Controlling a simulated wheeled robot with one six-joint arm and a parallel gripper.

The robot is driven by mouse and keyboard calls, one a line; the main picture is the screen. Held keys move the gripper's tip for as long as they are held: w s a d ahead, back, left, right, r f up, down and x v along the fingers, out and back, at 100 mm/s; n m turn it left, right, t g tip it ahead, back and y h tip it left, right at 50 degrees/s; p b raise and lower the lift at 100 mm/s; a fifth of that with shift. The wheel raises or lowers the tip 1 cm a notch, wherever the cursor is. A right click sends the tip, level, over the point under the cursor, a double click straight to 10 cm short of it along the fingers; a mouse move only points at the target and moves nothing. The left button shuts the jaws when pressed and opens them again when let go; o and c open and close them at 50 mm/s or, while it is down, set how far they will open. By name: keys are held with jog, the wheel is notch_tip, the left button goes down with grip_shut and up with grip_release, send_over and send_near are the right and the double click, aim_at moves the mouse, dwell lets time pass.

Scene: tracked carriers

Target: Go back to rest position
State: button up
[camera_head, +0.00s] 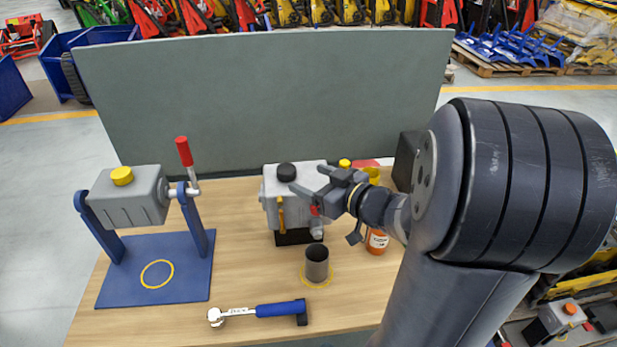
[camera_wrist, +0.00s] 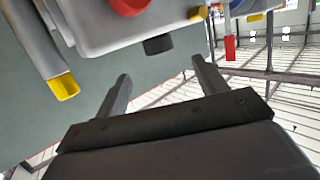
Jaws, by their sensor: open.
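My gripper (camera_head: 307,180) is at the middle of the head view, in front of the upper right part of a grey housing (camera_head: 268,208) with a black cap on a black stand. Its fingers are apart and hold nothing. In the wrist view the two fingers (camera_wrist: 160,70) are spread with empty space between them. A grey body (camera_wrist: 100,22) with a red part, a black knob and a yellow-tipped lever shows beyond them at the top. I cannot tell from the head view how far the gripper is from the housing.
A blue stand (camera_head: 150,285) with a tilting grey tank (camera_head: 133,200) is at left. A metal cup (camera_head: 317,264), a blue-handled wrench (camera_head: 262,311) and an orange bottle (camera_head: 377,241) stand or lie on the wooden table (camera_head: 250,285). A grey panel (camera_head: 260,100) rises behind.

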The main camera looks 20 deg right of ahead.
aim_at(281, 165)
jog(key=shift+w, duration=0.1)
jog(key=x, duration=1)
jog(key=shift+w+a+f, duration=0.1)
jog(key=shift+w+a, duration=0.1)
jog(key=shift+w, duration=0.15)
jog(key=shift+r+p, duration=0.45)
jog(key=shift+p, duration=0.1)
jog(key=shift+f, duration=0.1)
